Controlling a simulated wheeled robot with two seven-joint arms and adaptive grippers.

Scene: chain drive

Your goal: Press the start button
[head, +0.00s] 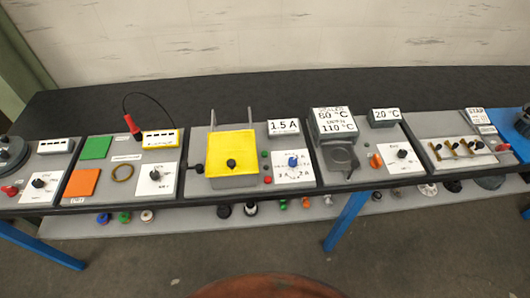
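Several control panels stand in a row on a long dark table. On the middle panel, a small green button (264,154) and a small red button (268,180) sit right of a yellow-lidded box (231,152). A red button (502,147) is at the right edge of the far-right panel, below a partly readable sign (478,115) that seems to begin with "STAR". Another red button (9,190) is at the far left. I cannot tell from the lettering which is the start button. Neither gripper is in view.
The dark table (260,95) is bare behind the panels. Dials, a red probe (132,125) with a cable, and a grey heater unit (340,158) stand on the panels. A lower shelf holds several small knobs. Blue legs (346,220) support the table.

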